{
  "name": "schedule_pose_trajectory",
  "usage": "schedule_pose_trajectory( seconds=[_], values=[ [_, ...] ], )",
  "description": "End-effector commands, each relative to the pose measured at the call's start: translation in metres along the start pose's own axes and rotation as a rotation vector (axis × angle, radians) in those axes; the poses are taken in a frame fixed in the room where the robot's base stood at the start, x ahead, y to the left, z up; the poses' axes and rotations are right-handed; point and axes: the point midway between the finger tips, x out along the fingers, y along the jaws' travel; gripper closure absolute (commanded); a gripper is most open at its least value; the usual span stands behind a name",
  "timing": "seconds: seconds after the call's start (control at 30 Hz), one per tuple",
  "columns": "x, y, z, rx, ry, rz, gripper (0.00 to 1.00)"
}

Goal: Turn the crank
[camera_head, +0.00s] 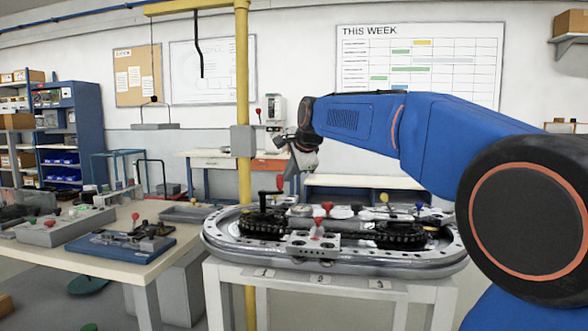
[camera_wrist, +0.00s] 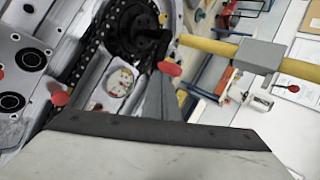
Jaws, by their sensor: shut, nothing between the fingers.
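The crank (camera_head: 263,203) is a dark arm on the left sprocket of the ring track, with a red knob (camera_head: 280,183) standing up from it. In the wrist view the red knob (camera_wrist: 170,68) shows beside the dark sprocket (camera_wrist: 140,28). My gripper (camera_head: 291,180) is shut and empty, pointing down close to the knob. In the wrist view its grey fingers (camera_wrist: 160,98) end just below the knob. I cannot tell whether they touch it. The oval ring track (camera_head: 420,262) stands on a white table.
A chain runs between the left sprocket and a right sprocket (camera_head: 400,235). A grey block with a red knob (camera_head: 318,222) sits at the track's front. A yellow post (camera_head: 243,110) rises behind the left end. A bench with other fixtures (camera_head: 130,262) stands at left.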

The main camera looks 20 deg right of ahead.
Motion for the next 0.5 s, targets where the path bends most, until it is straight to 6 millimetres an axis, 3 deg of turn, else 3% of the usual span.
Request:
schedule_pose_trajectory(
  seconds=[0.2,0.5],
  values=[
    [0.016,-0.015,0.0,0.0,0.0,0.001,1.0],
    [0.021,-0.02,0.0,0.0,0.0,0.0,1.0]
  ],
)
